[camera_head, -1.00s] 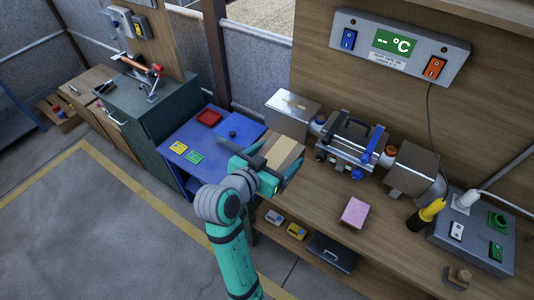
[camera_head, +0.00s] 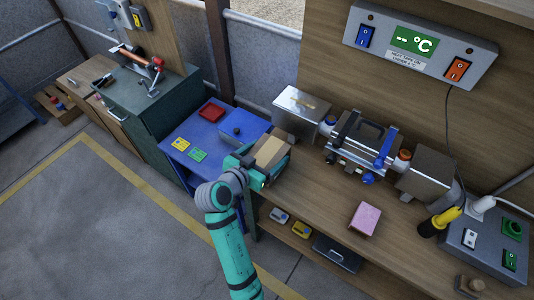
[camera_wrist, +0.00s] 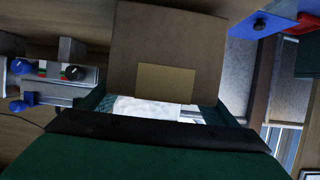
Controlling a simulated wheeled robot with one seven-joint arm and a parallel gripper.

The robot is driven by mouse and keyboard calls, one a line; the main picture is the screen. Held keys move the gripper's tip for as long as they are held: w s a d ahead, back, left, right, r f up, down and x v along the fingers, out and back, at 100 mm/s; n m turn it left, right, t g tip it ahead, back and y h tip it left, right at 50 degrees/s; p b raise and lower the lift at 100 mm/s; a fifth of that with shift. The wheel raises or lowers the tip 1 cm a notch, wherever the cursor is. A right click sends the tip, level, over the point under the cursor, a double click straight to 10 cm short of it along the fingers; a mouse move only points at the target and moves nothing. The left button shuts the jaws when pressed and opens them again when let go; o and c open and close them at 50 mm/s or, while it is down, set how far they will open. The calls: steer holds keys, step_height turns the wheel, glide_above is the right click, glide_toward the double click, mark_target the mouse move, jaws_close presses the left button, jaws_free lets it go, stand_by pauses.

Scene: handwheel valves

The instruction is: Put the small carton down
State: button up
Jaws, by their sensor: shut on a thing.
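The small carton (camera_head: 271,151) is brown with a lighter tan patch, and sits in my gripper (camera_head: 262,167) at the left end of the wooden bench (camera_head: 318,205). In the wrist view the carton (camera_wrist: 170,45) fills the top middle, with the dark fingers (camera_wrist: 165,110) closed on its two sides. A white patch shows between the carton and the gripper body. The head view does not show clearly whether the carton touches the bench top or is above it.
A blue table (camera_head: 192,138) with a red tray (camera_head: 211,111) and a blue box (camera_head: 244,127) stands left of the bench. A metal box (camera_head: 296,112) is just behind the carton. A valve rig (camera_head: 362,148) and pink block (camera_head: 365,218) are to the right. Bench front has free room.

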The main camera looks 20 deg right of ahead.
steer(key=shift+s+f, duration=0.1)
steer(key=shift+f, duration=0.35)
steer(key=shift+f, duration=0.1)
steer(key=o, duration=1.3)
steer(key=shift+c, duration=0.2)
